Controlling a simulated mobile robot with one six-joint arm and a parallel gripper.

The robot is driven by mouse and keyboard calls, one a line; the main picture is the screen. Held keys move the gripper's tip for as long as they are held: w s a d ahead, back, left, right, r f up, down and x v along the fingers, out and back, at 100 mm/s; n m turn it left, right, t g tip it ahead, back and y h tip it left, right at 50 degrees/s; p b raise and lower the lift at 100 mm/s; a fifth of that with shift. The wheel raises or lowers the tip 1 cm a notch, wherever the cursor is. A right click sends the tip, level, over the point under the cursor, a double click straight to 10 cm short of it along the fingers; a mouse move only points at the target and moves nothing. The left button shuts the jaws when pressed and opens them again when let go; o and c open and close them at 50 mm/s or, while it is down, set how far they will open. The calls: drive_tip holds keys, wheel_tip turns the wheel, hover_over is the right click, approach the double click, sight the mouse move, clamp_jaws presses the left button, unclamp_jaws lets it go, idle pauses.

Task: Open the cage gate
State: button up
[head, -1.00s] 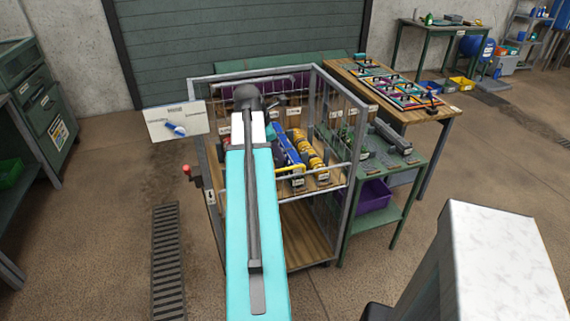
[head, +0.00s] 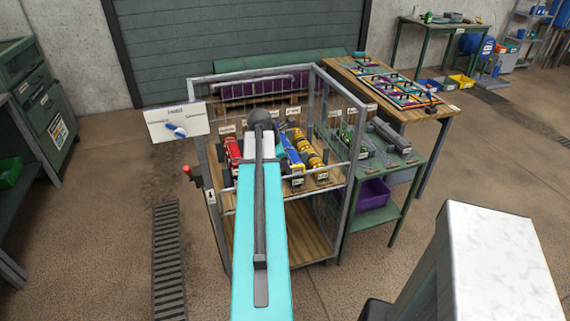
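The cage (head: 357,150) is a grey metal frame with wire mesh sides and a wooden floor, standing in the middle of the head view. My arm covers the middle of the front, so I cannot tell whether the gate is open or shut. A red-knobbed lever (head: 187,171) sticks out at the left front post. My turquoise arm reaches to the cage and ends in a dark rounded part. My gripper's fingers are hidden behind the arm.
Red, blue and yellow tools (head: 309,150) stand inside the cage. A white board with a blue marker-like part (head: 175,130) is at its left. A green table (head: 400,160) and a wooden bench (head: 395,95) adjoin its right.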

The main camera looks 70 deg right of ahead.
drive_tip(key=shift+f, duration=0.1)
clamp_jaws()
drive_tip(key=shift+a, duration=0.15)
idle(0.3)
